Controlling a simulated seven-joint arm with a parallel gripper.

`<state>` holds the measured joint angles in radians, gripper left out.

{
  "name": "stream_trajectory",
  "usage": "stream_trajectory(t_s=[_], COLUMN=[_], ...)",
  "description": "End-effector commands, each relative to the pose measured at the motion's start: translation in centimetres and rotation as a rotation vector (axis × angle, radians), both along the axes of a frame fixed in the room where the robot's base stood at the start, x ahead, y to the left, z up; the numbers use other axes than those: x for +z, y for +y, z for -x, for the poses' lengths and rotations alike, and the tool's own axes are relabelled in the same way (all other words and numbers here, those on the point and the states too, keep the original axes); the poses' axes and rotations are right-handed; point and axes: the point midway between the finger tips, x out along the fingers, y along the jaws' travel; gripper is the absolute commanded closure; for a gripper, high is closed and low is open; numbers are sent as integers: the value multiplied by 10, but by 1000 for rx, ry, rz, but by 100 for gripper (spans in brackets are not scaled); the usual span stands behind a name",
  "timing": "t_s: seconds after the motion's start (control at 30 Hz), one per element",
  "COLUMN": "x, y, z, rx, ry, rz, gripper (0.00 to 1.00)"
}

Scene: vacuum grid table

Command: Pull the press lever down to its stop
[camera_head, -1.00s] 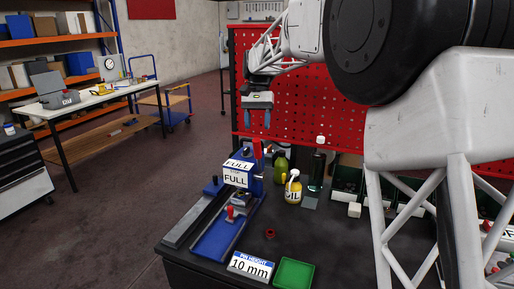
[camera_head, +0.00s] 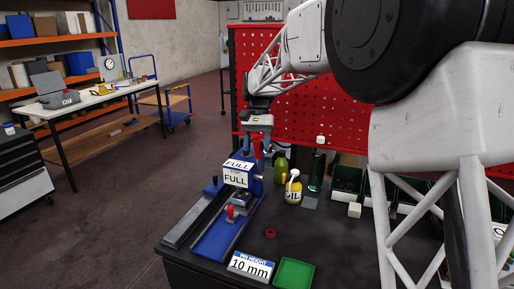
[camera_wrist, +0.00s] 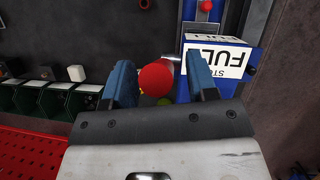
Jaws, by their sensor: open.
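My gripper (camera_head: 257,143) is open and points down at the lever top. In the wrist view the knob shows between the two blue fingers, with a gap on the right; on the left it is close to the finger, and I cannot tell if they touch. Most of the lever arm is hidden behind the knob and fingers.
A red-topped piece (camera_head: 230,211) stands on the press's blue rail. A yellow oil bottle (camera_head: 293,190) and green bottle (camera_head: 281,167) stand right of the press. A 10 mm sign (camera_head: 250,266) and green tray (camera_head: 294,274) lie in front. A red pegboard (camera_head: 310,110) rises behind.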

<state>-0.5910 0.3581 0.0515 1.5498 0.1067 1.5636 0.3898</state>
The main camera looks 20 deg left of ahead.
Motion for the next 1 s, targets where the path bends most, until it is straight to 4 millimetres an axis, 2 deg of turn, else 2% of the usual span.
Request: stream_trajectory(t_s=[0.13,0.43,0.8,1.0], x=[-7,-8,-7,-7], y=[-1,-1,-1,-1], z=[3,3,3,3], rx=[0,0,0,0], ry=[1,1,0,-1], rz=[1,0,0,0], gripper=[47,47,100,100])
